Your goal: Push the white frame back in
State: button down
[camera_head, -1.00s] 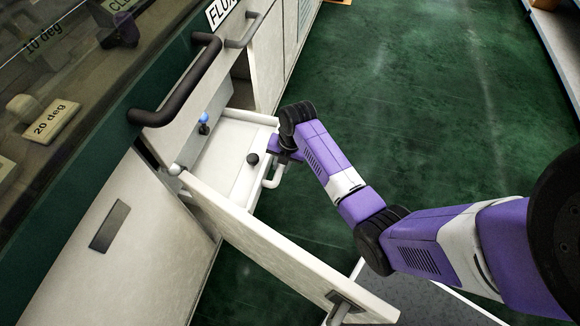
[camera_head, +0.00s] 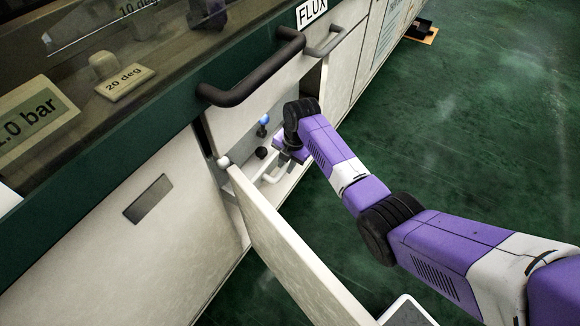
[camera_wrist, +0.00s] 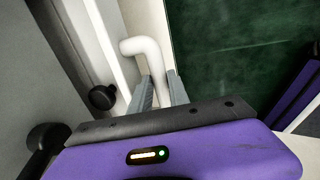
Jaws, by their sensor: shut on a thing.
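The white frame (camera_head: 292,181) sits low in the open cabinet below the FLUX label, now mostly inside the opening. Its bent white handle (camera_wrist: 142,47) shows in the wrist view, and the frame's pale front (camera_wrist: 108,42) lies left of it. My gripper (camera_wrist: 160,90) is shut on the handle, one grey finger on each side of it. In the head view my gripper (camera_head: 284,158) is at the cabinet opening, and its fingertips are partly hidden by my own wrist. A black knob (camera_wrist: 103,97) is close to the left of the fingers.
The cabinet door (camera_head: 290,255) stands open, left of and below my arm. A dark bar handle (camera_head: 255,75) runs above the opening. A blue knob (camera_head: 264,119) is inside. Green floor (camera_head: 480,130) is clear to the right.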

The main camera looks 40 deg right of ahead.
jog(key=c, duration=1.3)
grip_release()
jog(key=shift+o, duration=0.2)
jog(key=shift+r, duration=0.1)
notch_tip(320, 180, up, 8)
jog(key=s+p, duration=0.1)
jog(key=p, duration=0.2)
jog(key=shift+s+d+f, duration=0.25)
jog(key=shift+d, duration=0.05)
jog(key=shift+c, duration=0.2)
